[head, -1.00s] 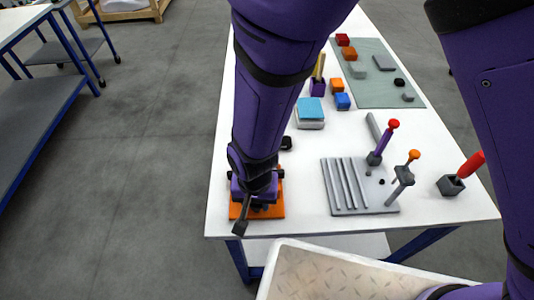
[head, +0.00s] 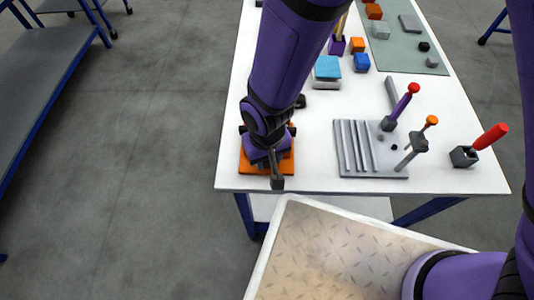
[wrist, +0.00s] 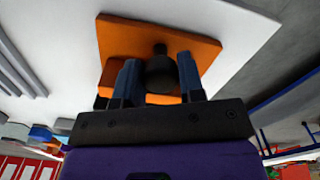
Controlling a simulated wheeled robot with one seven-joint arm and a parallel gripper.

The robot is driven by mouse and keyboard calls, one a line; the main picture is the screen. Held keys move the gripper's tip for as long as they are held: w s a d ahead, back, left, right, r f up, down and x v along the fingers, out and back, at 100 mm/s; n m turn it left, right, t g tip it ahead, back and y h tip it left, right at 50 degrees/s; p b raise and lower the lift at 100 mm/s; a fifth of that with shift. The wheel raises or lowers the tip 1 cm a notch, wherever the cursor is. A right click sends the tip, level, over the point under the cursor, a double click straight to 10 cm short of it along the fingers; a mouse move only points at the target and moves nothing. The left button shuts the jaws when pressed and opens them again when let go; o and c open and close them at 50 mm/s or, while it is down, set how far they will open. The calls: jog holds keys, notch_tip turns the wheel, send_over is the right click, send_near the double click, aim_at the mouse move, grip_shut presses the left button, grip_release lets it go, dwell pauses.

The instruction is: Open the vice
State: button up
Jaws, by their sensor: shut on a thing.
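The vice stands on an orange base plate (head: 287,166) at the front left corner of the white table. Its body and jaws are mostly hidden under my arm, so I cannot tell how far apart the jaws are.
A grey ridged plate (head: 357,150) with upright tools stands to the right. A red-handled tool in a grey block (head: 464,156) is farther right. A pale tray (head: 330,250) is in front, below the table top.

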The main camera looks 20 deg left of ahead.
jog(key=shift+w+a, duration=0.15)
jog(key=shift+w, duration=0.05)
jog(key=o, duration=0.9)
jog(key=shift+a, duration=0.1)
jog(key=shift+d, duration=0.2)
jog(key=shift+m, duration=0.3)
